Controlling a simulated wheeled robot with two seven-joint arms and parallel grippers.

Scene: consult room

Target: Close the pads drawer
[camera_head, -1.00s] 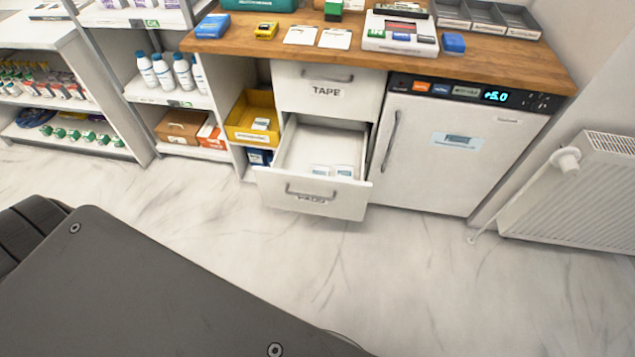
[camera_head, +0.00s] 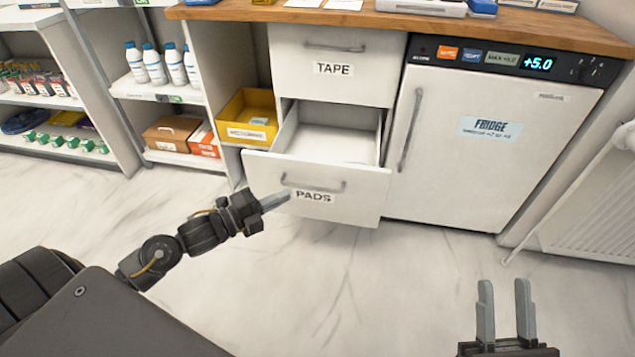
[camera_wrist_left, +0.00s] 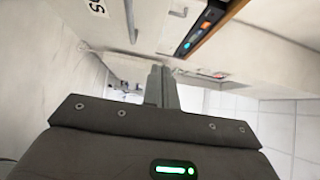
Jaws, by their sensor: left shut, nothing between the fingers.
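The pads drawer (camera_head: 358,196) is pulled out below the shut tape drawer (camera_head: 375,75), with its white front labelled PADS. Its bar handle (camera_head: 313,186) runs across the front, and part of the inside floor shows empty; the part close behind the front is hidden. My left gripper (camera_head: 274,202) is shut and empty, its fingertips in front of the drawer's left part, below the handle's left end. I cannot tell if they touch. In the left wrist view the closed fingers (camera_wrist_left: 161,86) show. My right gripper (camera_head: 505,300) is open and empty at the lower right, away from the drawer.
The fridge (camera_head: 455,160) stands right of the drawers, with a radiator (camera_head: 590,205) further right. A yellow bin (camera_head: 247,115) and shelves with bottles (camera_head: 153,68) are at the left. The floor (camera_head: 390,270) before the drawer is clear.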

